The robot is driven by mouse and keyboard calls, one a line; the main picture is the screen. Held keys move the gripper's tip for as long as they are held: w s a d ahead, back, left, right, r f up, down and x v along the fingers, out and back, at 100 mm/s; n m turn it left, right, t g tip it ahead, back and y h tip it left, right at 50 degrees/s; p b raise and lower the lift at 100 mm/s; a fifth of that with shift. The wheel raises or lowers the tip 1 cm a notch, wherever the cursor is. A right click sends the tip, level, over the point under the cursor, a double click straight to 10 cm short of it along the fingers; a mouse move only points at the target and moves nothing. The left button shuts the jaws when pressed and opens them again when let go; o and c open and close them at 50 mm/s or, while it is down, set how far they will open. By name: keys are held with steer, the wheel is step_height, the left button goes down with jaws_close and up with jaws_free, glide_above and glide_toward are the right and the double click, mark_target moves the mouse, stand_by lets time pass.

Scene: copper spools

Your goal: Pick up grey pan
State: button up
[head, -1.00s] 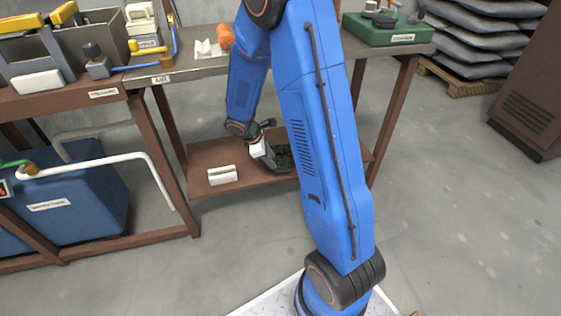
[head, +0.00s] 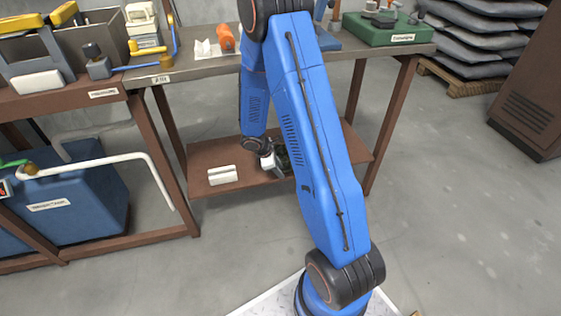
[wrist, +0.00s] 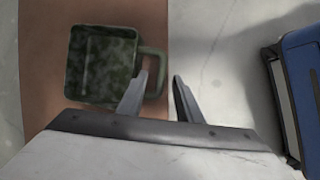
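The pan (wrist: 103,65) is a square, mottled dark green-grey vessel with a loop handle (wrist: 161,70) on its right side in the wrist view. It sits on the brown lower shelf of the bench. In the head view only a dark part of the pan (head: 284,158) shows beside my arm. My gripper (wrist: 158,92) is open, with its two fingers apart. In the wrist view the handle's outer bar lies between the fingertips, and the left finger overlaps the handle's lower part. Whether the fingers touch it I cannot tell. In the head view the fingertips are hidden.
Bench legs stand on both sides. A blue tank (head: 75,200) stands at left.

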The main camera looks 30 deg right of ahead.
steer(key=shift+f, duration=0.2)
jaws_close()
